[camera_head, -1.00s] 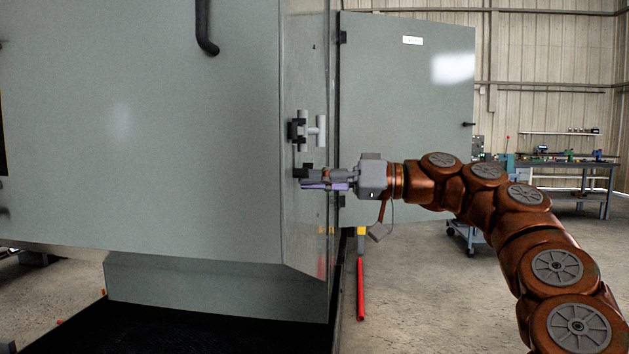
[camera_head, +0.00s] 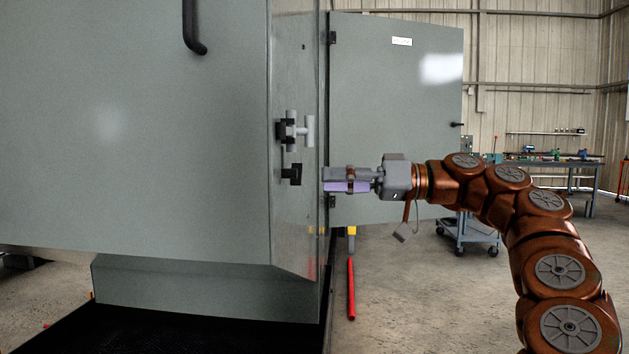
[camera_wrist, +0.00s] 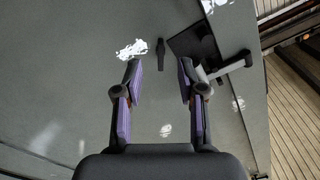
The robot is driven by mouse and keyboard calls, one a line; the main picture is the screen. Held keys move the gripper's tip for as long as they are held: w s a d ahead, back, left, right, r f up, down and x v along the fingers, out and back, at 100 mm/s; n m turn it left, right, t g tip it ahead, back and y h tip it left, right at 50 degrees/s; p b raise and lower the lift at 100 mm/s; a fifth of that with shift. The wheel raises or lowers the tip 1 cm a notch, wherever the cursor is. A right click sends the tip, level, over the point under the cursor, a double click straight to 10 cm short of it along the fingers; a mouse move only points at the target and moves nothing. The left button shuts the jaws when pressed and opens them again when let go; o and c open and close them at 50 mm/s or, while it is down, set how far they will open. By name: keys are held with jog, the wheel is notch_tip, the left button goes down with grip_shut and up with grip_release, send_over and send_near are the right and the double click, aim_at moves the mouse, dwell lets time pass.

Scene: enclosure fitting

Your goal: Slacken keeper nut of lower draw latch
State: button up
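The draw latch (camera_head: 297,131), with a black bracket and a pale grey T-shaped handle, sits on the narrow side face of the grey enclosure. Just below it is a small black keeper (camera_head: 291,173); its nut is too small to make out. My gripper (camera_head: 324,180) is level with the keeper, to its right, with a gap between them. In the wrist view my gripper's purple-padded fingers (camera_wrist: 158,75) stand apart with nothing between them. Beyond them show the grey T-handle (camera_wrist: 232,67) and a slim black part (camera_wrist: 160,54) that I cannot identify for sure.
The enclosure's open door (camera_head: 395,110) stands behind my gripper. A black bar handle (camera_head: 190,28) is on the front panel. A workbench (camera_head: 570,165) is far right.

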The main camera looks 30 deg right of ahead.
jog(key=v, duration=0.6)
dwell(0.3)
dwell(0.6)
